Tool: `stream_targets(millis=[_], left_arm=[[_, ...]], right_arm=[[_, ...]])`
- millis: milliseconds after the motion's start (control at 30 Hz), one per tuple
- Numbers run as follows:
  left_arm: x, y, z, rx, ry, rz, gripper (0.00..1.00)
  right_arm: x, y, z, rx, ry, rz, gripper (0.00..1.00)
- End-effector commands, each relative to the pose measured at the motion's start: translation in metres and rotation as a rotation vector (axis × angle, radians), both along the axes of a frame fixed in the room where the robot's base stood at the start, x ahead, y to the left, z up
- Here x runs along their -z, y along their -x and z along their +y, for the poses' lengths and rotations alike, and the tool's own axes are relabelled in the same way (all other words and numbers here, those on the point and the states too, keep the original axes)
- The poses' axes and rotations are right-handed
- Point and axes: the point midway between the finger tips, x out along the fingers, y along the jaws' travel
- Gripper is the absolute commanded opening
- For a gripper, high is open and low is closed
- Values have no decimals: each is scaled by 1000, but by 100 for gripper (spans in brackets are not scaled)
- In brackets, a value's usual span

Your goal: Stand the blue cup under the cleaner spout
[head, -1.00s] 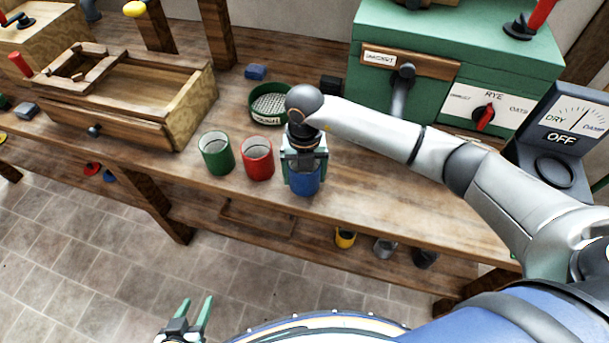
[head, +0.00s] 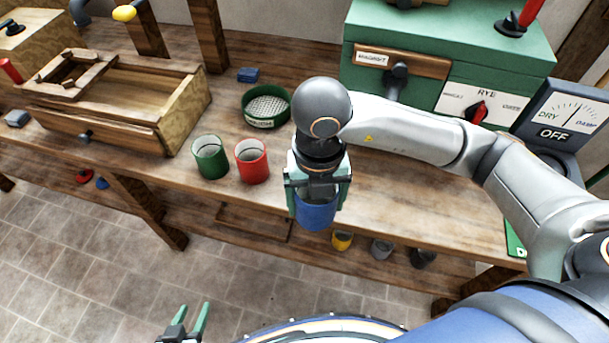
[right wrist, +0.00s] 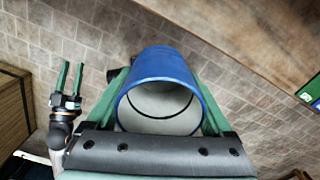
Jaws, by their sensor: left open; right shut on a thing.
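My right gripper (head: 318,190) is shut on the blue cup (head: 317,214), near the bench's front edge. In the right wrist view the blue cup (right wrist: 162,72) sits between the green fingers, its open mouth and pale inside showing. My left gripper (head: 190,318) is open and empty, low at the bottom of the head view. It also shows in the right wrist view (right wrist: 68,78).
A green cup (head: 210,158) and a red cup (head: 252,162) stand left of my right gripper. Behind them are a round green sieve (head: 266,108) and a blue block (head: 248,75). A dial box (head: 562,115) stands at the right. The bench top (head: 400,195) before the machine is clear.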

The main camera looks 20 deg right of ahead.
Motion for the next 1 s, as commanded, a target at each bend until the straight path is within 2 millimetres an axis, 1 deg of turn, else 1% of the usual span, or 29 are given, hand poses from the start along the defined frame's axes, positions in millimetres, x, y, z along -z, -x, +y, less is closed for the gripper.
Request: stream_targets(millis=[200, 267, 367, 467, 1000], left_arm=[[0, 0, 0, 0, 0, 0, 50], [0, 0, 0, 0, 0, 0, 50], [-1, 0, 0, 0, 0, 0, 50], [-3, 0, 0, 0, 0, 0, 50], [-10, 0, 0, 0, 0, 1, 50]], right_arm=[[-3, 5, 0, -19, 0, -1, 16], [-4, 5, -1, -53, 1, -1, 16], [-5, 3, -3, -157, 3, 0, 16], [-8, 0, -7, -311, 5, 0, 16], [-21, -14, -28, -1264, 11, 11, 16]])
